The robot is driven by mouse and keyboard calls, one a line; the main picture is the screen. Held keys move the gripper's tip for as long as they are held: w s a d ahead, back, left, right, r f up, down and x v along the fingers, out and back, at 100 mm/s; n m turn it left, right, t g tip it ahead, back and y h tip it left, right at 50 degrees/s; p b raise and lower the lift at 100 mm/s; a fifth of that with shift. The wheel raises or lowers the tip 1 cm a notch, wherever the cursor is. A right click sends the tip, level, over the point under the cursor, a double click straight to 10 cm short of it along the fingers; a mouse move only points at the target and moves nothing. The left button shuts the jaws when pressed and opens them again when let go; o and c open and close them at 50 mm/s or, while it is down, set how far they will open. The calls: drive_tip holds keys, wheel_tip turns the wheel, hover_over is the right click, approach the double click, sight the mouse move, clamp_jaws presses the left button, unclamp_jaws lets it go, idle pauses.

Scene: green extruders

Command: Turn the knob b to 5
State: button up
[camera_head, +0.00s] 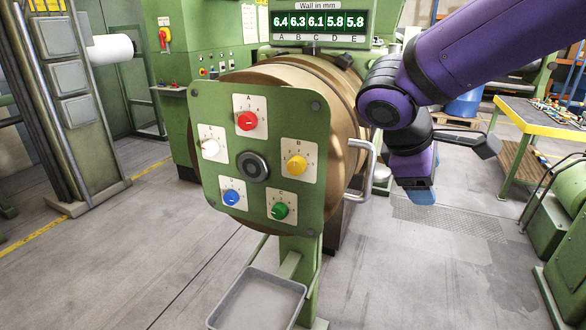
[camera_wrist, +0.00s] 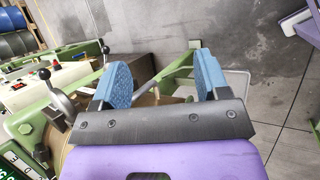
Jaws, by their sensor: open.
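Knob B (camera_head: 296,165) is the yellow knob on a white dial plate at the right of the green panel (camera_head: 250,107) in the head view. Its pointer and numbers are too small to read. My gripper (camera_head: 422,194) is to the right of the panel, beyond the metal handle, well apart from knob B. Its two blue fingers are spread in the wrist view (camera_wrist: 165,80), with nothing held between them. The knob faces do not show in the wrist view.
Red (camera_head: 247,121), white (camera_head: 210,149), blue (camera_head: 231,197) and green (camera_head: 280,211) knobs surround the central hub (camera_head: 252,166). A metal handle (camera_head: 367,168) juts out between panel and gripper. A grey tray (camera_head: 257,300) stands below.

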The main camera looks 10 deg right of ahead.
drive_tip(key=w+a+f+n+t+h, duration=0.2)
drive_tip(key=w+a+n+t, duration=0.15)
drive_tip(key=a, duration=0.25)
drive_tip(key=w+a+f+n+t+h, duration=0.1)
drive_tip(key=w+a+n+t+h, duration=0.15)
drive_tip(key=a+n, duration=0.3)
drive_tip(key=n+t+y, duration=0.1)
drive_tip(key=n+t, duration=0.6)
approach(294, 167)
drive_tip(key=x, duration=0.9)
drive_tip(key=shift+w+d, duration=0.1)
drive_tip(key=shift+w, duration=0.05)
drive_tip(key=c, duration=0.9)
